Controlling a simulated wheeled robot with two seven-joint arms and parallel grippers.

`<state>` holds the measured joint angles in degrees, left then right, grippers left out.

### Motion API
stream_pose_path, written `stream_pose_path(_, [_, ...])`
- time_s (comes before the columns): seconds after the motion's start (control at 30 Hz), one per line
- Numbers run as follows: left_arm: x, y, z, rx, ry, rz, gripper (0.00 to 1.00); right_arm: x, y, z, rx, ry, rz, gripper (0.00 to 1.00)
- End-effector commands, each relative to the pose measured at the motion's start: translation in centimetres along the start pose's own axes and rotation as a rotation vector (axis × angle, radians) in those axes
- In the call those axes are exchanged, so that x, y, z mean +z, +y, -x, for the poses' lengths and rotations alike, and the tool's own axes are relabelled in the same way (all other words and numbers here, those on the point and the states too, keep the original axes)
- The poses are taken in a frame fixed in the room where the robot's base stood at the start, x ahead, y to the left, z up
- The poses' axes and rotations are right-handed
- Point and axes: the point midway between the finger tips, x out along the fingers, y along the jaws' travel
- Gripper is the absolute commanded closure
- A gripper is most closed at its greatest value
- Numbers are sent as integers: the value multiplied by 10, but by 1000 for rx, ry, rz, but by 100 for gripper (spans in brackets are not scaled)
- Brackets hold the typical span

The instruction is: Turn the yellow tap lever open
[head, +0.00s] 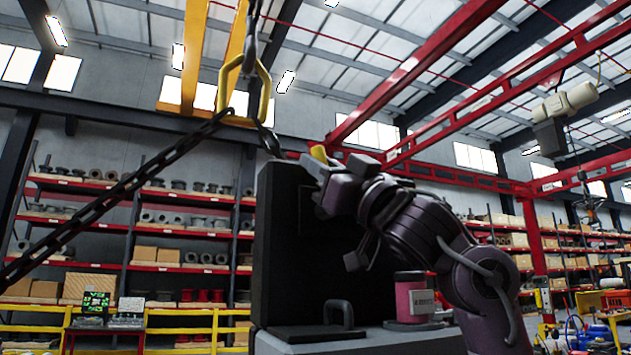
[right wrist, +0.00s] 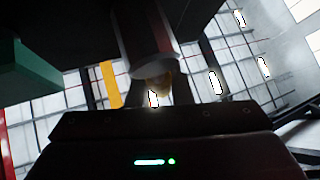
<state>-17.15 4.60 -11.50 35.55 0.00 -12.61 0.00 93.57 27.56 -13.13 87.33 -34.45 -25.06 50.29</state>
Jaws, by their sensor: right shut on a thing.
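The yellow tap lever (head: 318,153) shows as a small yellow end at the upper right edge of a dark upright block (head: 283,235). My right gripper (head: 322,168) reaches in from the right and is shut on the lever, hiding most of it. In the right wrist view a yellow piece (right wrist: 158,84) shows, dim and partly hidden, between the fingers. The lever's angle and its pivot cannot be made out. My left gripper is not in view.
A red canister with a white label (head: 410,298) stands below my right arm. A black handle (head: 338,313) sits in front of the block. A heavy chain (head: 120,195) slants across the left, meeting a yellow hook frame (head: 228,80). Shelves (head: 190,225) stand far behind.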

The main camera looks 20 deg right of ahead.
Motion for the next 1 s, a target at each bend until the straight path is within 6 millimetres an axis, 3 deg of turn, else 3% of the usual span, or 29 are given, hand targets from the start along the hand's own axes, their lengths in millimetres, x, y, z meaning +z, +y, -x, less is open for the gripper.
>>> stream_pose_path(0.4, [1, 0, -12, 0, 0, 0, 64, -9, 16, 3, 122, 58, -118, 100])
stream_pose_path(0.9, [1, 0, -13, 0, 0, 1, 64, -11, 18, 3, 134, 66, -129, 100])
stream_pose_path(0.93, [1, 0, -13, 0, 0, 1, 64, -11, 18, 3, 134, 66, -129, 78])
stream_pose_path(1.0, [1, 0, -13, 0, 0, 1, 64, -11, 18, 3, 134, 65, -128, 69])
